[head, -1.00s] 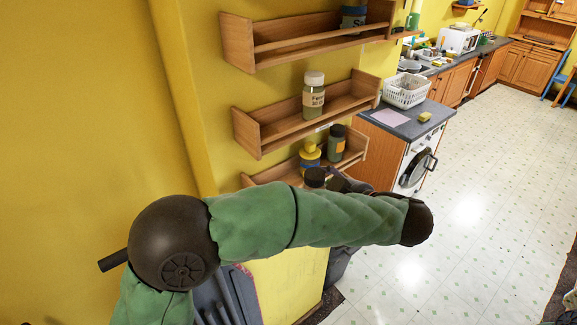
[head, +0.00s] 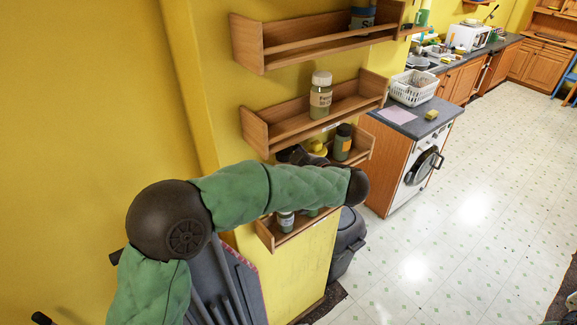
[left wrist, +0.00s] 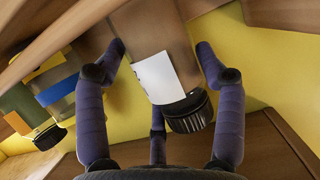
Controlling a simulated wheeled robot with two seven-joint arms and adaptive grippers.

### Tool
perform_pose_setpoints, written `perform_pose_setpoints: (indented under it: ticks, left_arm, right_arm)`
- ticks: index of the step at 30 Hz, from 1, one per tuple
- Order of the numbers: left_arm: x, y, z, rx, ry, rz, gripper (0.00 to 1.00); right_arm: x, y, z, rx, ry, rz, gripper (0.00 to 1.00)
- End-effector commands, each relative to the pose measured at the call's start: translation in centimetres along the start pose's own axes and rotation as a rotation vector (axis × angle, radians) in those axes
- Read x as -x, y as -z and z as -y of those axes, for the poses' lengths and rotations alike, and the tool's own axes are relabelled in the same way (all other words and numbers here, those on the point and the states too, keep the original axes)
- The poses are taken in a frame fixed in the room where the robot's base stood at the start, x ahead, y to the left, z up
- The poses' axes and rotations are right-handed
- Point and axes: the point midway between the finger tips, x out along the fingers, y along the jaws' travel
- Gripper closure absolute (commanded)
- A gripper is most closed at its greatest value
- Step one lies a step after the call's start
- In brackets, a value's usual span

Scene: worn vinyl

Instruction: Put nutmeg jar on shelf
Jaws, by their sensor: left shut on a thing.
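My left gripper (head: 292,155) is at the left part of the third shelf down (head: 357,157), left of a yellow-lidded jar (head: 316,146). In the left wrist view its fingers (left wrist: 160,47) are closed around a brown jar (left wrist: 178,62) with a white label and a black ribbed cap. I take it for the nutmeg jar; its label cannot be read. The held jar is not clear in the head view. A green jar with a black cap (head: 343,142) stands on that shelf to the right of the yellow-lidded one. My right gripper is not in view.
The shelf above (head: 275,137) holds a white-capped jar (head: 321,95); the top shelf (head: 285,53) holds a blue-labelled jar (head: 362,15). A lower shelf (head: 303,226) holds small jars (head: 285,221). Counter, basket (head: 413,87) and bin (head: 346,247) are to the right.

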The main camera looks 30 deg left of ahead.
Motion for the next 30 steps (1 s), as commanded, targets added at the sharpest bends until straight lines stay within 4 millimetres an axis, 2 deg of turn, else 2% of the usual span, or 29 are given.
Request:
perform_pose_setpoints:
  ticks: [3,14,15,16,27,30]
  left_arm:
    - [-0.4,-0.9,0.0,0.001,0.000,-0.001,0.74]
    - [-0.5,-1.2,0.0,0.002,0.000,-0.001,0.74]
    - [-0.5,-1.3,0.0,0.002,0.000,-0.001,0.25]
    - [-0.5,-1.3,0.0,0.002,0.000,-0.001,0.20]
    - [-0.4,-1.1,0.0,0.003,0.000,-0.001,0.20]
    - [0.5,-1.0,-0.1,0.001,-0.002,0.000,0.20]
  right_arm:
    - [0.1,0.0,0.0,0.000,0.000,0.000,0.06]
    - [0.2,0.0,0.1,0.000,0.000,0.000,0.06]
    - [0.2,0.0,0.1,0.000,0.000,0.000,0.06]
    - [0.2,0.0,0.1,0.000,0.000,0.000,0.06]
    - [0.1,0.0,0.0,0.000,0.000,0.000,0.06]
    - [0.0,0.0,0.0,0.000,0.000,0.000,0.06]
